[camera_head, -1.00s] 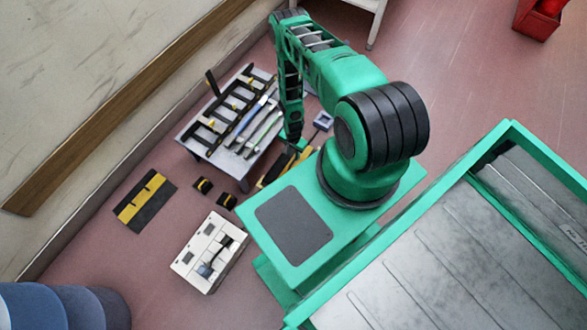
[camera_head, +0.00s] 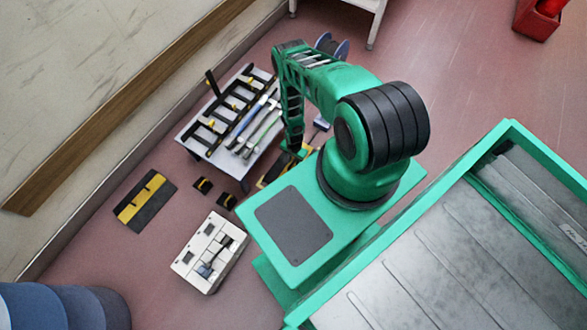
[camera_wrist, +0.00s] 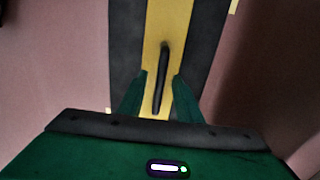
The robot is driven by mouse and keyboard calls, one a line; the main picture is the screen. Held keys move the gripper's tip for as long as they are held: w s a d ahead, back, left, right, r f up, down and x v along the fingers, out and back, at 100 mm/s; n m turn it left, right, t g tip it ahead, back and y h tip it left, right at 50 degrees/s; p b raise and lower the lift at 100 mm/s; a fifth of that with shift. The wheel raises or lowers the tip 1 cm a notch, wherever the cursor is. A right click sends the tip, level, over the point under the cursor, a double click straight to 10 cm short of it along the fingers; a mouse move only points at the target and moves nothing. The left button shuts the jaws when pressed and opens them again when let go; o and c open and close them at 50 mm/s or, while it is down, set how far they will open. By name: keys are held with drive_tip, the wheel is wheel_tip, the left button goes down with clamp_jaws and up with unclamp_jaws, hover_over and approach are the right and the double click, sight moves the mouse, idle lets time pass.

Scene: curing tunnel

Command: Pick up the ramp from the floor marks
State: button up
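The ramp (camera_wrist: 155,30), black with a yellow middle band, lies on the floor below my gripper (camera_wrist: 160,85) in the wrist view. Its dark bar handle (camera_wrist: 162,75) runs lengthwise between my two green fingers, which are spread apart with space on each side. I cannot tell how far above the handle they are. Pale yellow floor marks (camera_wrist: 233,7) show at the ramp's edges. In the head view the ramp (camera_head: 272,171) is partly hidden by my arm.
Another black and yellow piece (camera_head: 145,201) lies at left, with two small black and yellow blocks (camera_head: 203,186) beside it. A rack table (camera_head: 188,140) holding tools stands close to my arm. A white box (camera_head: 210,252) lies in front. A blue reel (camera_head: 332,45) stands behind.

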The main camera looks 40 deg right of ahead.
clamp_jaws()
drive_tip(key=shift+w, duration=0.15)
idle(1.2)
